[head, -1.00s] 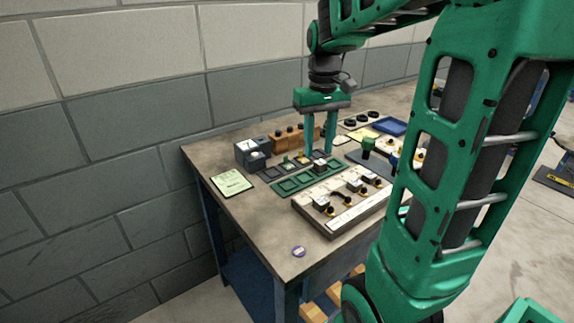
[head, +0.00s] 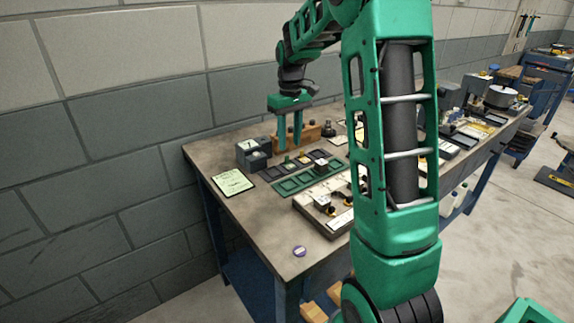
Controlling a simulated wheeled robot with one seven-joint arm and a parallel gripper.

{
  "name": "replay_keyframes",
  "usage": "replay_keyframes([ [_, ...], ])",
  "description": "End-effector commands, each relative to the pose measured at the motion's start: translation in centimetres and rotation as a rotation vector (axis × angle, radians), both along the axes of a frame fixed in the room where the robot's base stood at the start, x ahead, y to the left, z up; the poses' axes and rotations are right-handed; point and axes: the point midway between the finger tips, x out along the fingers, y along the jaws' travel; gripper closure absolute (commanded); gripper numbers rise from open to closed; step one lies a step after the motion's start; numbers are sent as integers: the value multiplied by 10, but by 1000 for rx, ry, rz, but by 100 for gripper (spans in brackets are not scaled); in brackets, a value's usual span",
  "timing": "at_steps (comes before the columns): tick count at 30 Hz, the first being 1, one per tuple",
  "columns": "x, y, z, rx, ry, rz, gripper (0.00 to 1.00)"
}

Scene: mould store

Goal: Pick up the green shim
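A small green piece (head: 287,160), which looks like the green shim, sits in a dark compartment tray (head: 266,176) on the workbench; it is too small to tell its shape. My gripper (head: 290,150) points down over the bench, just behind and above that piece. Its two green fingers are apart with nothing visible between them. Whether the fingertips touch anything cannot be told from this view.
A green compartment tray (head: 287,189) lies in front of the dark tray. A grey box (head: 252,153) stands to the left, a wooden block with knobs (head: 311,135) behind. A board with parts (head: 318,213) is in front.

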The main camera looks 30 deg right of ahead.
Motion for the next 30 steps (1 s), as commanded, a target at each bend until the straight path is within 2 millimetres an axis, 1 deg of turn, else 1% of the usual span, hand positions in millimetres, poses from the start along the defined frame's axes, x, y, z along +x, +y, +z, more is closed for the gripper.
replay_keyframes([
  [4, 1, 2, -11, 1, 2, 0, 66],
  [9, 4, 8, -35, 0, 2, -1, 66],
  [12, 4, 7, -46, 0, 2, -2, 66],
  [16, 4, 7, -53, 0, 0, -2, 66],
  [22, 4, 7, -53, -1, -1, -2, 66],
  [23, 4, 7, -53, -1, -1, -2, 68],
  [24, 4, 7, -53, -1, -1, -2, 78],
  [27, 4, 7, -53, -1, -1, -2, 100],
  [30, 4, 7, -53, -1, -1, -2, 100],
])
